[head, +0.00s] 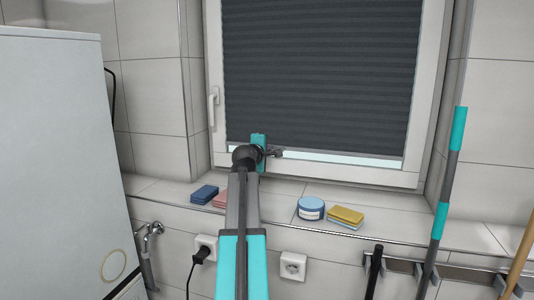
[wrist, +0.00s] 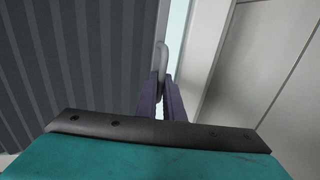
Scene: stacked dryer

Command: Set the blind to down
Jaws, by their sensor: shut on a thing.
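The blind (head: 320,75) is a dark grey pleated shade over the window. It covers nearly all of the pane, and a thin pale strip of glass (head: 345,159) shows under its lower edge. The blind also fills the left of the wrist view (wrist: 75,65). My gripper (head: 276,153) is at the blind's lower edge, left of its middle. In the wrist view, the purple fingers of my gripper (wrist: 160,92) are shut on a small grey handle (wrist: 161,58) at the blind's edge. The part of the handle between the fingers is hidden.
The white window frame (head: 430,90) has a handle (head: 213,108) on its left. On the tiled sill stand a blue sponge (head: 204,194), a pink sponge (head: 221,198), a round blue-white tin (head: 311,208) and a yellow sponge (head: 346,216). A white appliance (head: 50,150) stands at left.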

